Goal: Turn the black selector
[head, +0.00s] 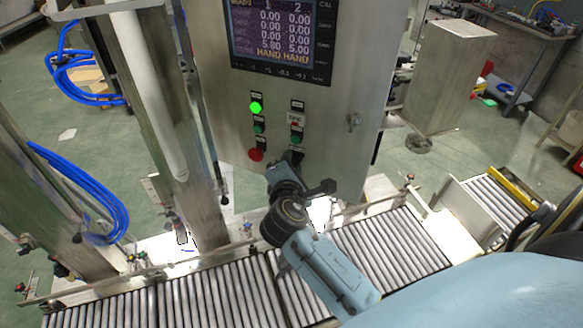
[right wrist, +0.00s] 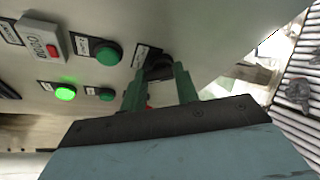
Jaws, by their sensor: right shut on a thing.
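The black selector (right wrist: 159,66) sits on the control panel, low in its right column of controls. In the right wrist view, the two green fingers of my right gripper (right wrist: 161,84) reach up to the panel with the selector between their tips. The gripper is shut on the selector. In the head view, my right gripper (head: 291,163) reaches the panel from below, and its body and wrist hide most of the selector. The exact angle of the knob is hard to tell. My left gripper is not in view.
Near the selector are green buttons (right wrist: 109,53), a lit green lamp (head: 256,107), a red button (head: 256,155) and a labelled switch (right wrist: 42,40). A screen (head: 280,33) is above. A roller conveyor (head: 388,250) runs below the panel, with a metal post (head: 160,120) at left.

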